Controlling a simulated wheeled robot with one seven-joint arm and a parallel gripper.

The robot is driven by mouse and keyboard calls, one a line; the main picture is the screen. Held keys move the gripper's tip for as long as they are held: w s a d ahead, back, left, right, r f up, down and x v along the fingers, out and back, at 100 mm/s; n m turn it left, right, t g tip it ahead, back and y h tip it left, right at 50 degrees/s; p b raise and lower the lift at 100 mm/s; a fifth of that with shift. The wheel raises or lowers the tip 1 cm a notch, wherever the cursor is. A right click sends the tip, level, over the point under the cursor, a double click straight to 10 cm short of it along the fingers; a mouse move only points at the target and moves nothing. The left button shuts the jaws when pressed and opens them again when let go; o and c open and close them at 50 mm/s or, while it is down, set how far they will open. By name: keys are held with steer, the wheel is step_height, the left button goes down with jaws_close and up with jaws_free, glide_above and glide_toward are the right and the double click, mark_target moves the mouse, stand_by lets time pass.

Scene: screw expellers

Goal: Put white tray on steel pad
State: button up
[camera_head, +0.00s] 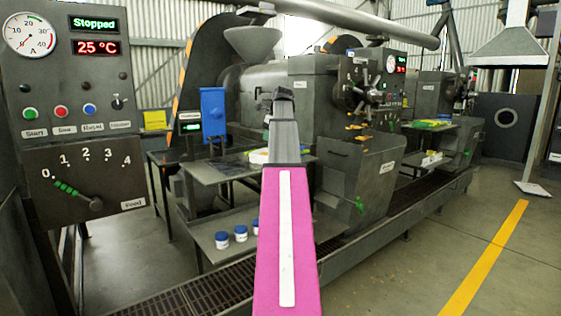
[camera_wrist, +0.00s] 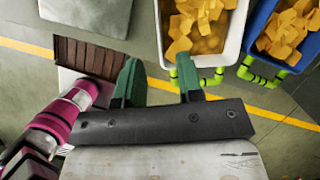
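My gripper (camera_wrist: 158,85) shows in the wrist view as two dark green fingers held apart. Only floor shows in the gap, so it is open and empty. A white tray (camera_wrist: 161,34) heaped with yellow chunks lies ahead of the fingers, with a bright green tubular frame at its near edge. In the head view my pink arm reaches forward and my gripper's fingers cannot be made out. A scratched grey metal surface fills the bottom of the wrist view; I cannot tell whether it is the steel pad or part of my gripper. No steel pad is clearly identifiable in the head view.
A blue crate (camera_wrist: 248,47) of yellow chunks stands right of the white tray. In the head view, a control panel (camera_head: 70,130) stands at left and grey machines (camera_head: 355,160) behind my arm. Several blue-lidded jars (camera_head: 241,233) stand on a low shelf.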

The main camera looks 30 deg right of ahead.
mark_target(262, 156)
steer(key=shift+w+m, duration=0.1)
steer(key=shift+m, duration=0.4)
steer(key=shift+a+f, duration=0.1)
steer(key=shift+f, duration=0.25)
steer(key=x, duration=1)
steer(key=shift+w+a, duration=0.2)
steer(key=shift+r, duration=0.1)
jaws_close()
